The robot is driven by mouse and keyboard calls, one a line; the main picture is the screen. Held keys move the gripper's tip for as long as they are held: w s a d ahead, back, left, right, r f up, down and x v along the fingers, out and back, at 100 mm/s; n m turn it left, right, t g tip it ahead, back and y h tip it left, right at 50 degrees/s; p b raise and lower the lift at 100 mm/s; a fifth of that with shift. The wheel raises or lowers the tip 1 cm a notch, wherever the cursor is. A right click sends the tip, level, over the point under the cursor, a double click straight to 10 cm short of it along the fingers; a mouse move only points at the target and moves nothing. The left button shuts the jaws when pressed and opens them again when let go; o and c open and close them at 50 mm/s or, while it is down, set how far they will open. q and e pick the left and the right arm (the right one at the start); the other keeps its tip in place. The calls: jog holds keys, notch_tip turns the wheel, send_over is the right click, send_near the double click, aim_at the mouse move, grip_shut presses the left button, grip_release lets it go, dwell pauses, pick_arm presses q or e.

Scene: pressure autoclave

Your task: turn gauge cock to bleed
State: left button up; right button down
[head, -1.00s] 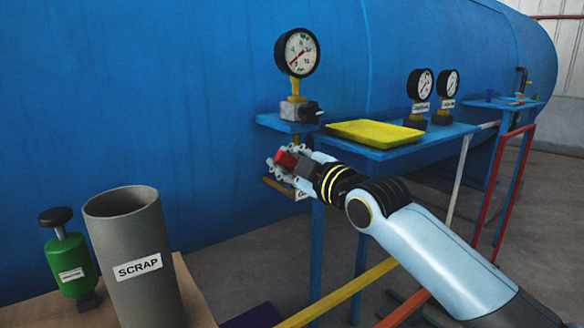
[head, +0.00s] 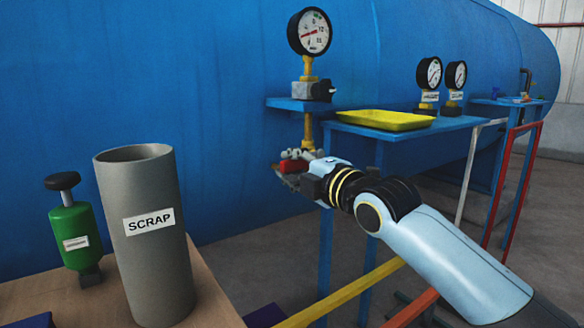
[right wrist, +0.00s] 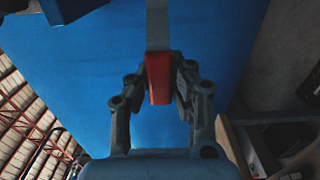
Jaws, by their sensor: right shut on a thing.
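The gauge cock's red handle (head: 293,166) is below the small blue shelf, on the brass pipe (head: 308,130) under the pressure gauge (head: 310,32). My right gripper (head: 296,167) is shut on the red handle. In the right wrist view the red handle (right wrist: 159,78) lies between the two fingers of the right gripper (right wrist: 160,90), with a grey bar running on from its far end. The cock body is mostly hidden by the gripper in the head view. My left gripper is not in view.
A yellow tray (head: 385,120) and two small gauges (head: 428,75) stand on the blue table to the right. A grey SCRAP tube (head: 150,250) and a green bottle-like item (head: 75,235) stand on a wooden top at the left. The blue vessel (head: 180,90) fills the back.

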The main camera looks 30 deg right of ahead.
jog(key=shift+f, duration=0.2)
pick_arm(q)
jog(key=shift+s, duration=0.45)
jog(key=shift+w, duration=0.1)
pick_arm(e)
jog(key=c, duration=1.1)
grip_release()
jog(key=shift+a, duration=0.15)
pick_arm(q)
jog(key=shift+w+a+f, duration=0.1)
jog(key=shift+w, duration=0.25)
pick_arm(e)
jog(key=shift+r, duration=0.1)
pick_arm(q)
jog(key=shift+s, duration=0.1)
pick_arm(e)
jog(key=shift+s+d, duration=0.15)
jog(key=shift+s, duration=1.85)
jog(key=shift+s+d, duration=0.2)
jog(key=shift+s, duration=1.85)
jog(key=shift+s+d, duration=0.15)
jog(key=shift+s, duration=1.85)
